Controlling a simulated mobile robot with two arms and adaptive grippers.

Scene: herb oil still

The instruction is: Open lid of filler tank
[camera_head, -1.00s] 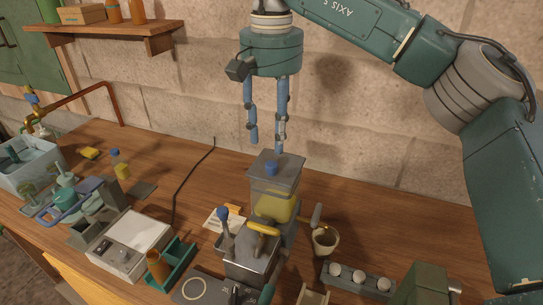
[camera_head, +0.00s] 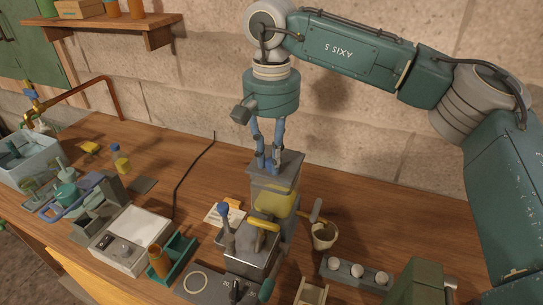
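The filler tank (camera_head: 270,188) stands on the bench at the centre, a grey see-through box with yellow liquid in its lower part. Its flat grey lid (camera_head: 290,162) lies on top. My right gripper (camera_head: 268,165) comes down from above, with its blue fingers drawn together at the lid's blue knob. The fingers mostly hide the knob, and they look shut on it. No gap shows clearly between lid and tank. My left gripper is not in view.
A funnel-like cup (camera_head: 324,236) stands right of the tank. A blue-knobbed lever (camera_head: 224,212) and a yellow handle (camera_head: 262,225) rise in front. A white scale (camera_head: 130,240) is at left. Bench behind and right of the tank is clear.

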